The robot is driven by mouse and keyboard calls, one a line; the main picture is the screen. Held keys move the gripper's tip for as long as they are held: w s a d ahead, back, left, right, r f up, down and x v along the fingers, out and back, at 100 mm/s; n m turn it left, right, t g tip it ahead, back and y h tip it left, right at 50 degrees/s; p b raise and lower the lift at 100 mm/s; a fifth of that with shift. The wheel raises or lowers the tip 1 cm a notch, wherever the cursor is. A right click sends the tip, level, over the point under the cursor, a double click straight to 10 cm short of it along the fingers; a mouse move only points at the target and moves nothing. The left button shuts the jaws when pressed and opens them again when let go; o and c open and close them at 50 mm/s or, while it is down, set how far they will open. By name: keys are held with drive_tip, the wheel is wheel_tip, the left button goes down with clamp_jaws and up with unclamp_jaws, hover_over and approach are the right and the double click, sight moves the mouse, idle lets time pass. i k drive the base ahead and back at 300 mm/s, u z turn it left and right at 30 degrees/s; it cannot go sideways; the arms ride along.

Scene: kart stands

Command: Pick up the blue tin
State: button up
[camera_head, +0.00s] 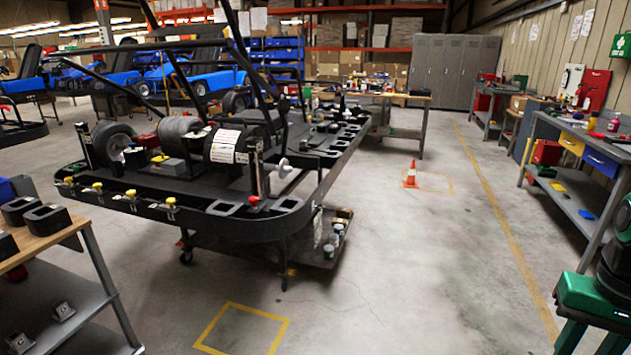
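I cannot single out a blue tin with certainty. Several small tins or jars (329,251) with pale, slightly bluish tops stand on the low shelf (305,255) under the near end of the black kart stand. They are too small for me to be sure of their colour. My gripper is not in view.
The kart stand (270,224) fills the middle left, on wheels. A wooden-topped bench (40,243) is at lower left, a grey workbench (585,170) at right. An orange cone (411,174) stands beyond. A green-and-black object (590,295) is at lower right. Open floor lies between.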

sight(338, 227)
drive_tip(key=i, duration=1.55)
drive_tip(key=u, duration=1.6)
drive_tip(key=i, duration=0.65)
drive_tip(key=z, duration=1.75)
